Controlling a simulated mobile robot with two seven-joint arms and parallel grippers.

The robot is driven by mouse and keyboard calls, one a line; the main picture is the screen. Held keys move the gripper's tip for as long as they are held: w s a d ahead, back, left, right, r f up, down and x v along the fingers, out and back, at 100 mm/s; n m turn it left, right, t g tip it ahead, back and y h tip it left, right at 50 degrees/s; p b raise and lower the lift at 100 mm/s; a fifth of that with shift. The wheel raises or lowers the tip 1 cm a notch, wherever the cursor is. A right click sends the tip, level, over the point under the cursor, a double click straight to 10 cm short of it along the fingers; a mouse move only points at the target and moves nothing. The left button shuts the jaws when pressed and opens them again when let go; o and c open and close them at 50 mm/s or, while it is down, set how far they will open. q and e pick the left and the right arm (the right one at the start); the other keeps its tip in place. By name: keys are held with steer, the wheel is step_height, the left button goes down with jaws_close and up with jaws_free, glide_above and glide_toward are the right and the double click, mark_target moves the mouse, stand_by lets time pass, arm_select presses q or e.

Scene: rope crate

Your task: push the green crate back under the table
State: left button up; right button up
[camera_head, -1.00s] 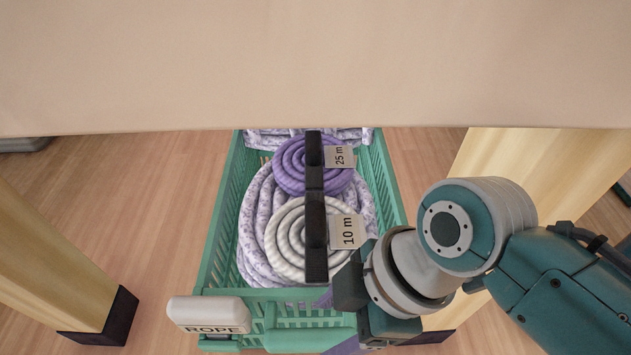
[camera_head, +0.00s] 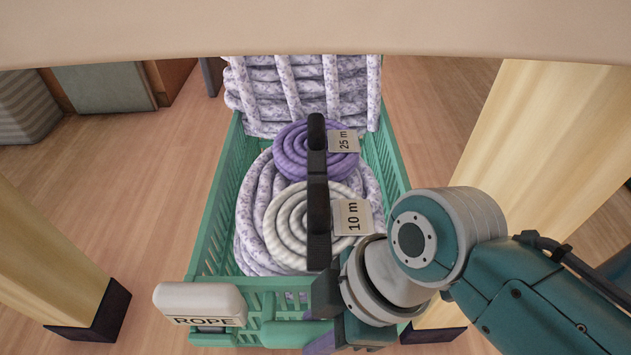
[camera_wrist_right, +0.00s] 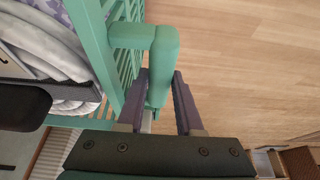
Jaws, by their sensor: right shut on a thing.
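The green crate (camera_head: 212,235) is on the floor between two wooden table legs, with its far part beneath the tabletop (camera_head: 320,30). It holds a purple rope coil (camera_head: 292,150) tagged 25 m, a white coil (camera_head: 285,228) tagged 10 m, and bundled speckled rope behind. A white ROPE label (camera_head: 200,298) is at its front left. My right gripper (camera_wrist_right: 159,76) is shut on the crate's green front handle (camera_wrist_right: 164,50), with a purple finger on each side. In the head view my wrist hides the crate's front right corner. My left gripper is out of view.
The left table leg (camera_head: 40,260) and right table leg (camera_head: 520,150) flank the crate, with bare floor between each leg and the crate. Grey boxes (camera_head: 105,88) stand at the far left.

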jaws_close()
stand_by(0.9)
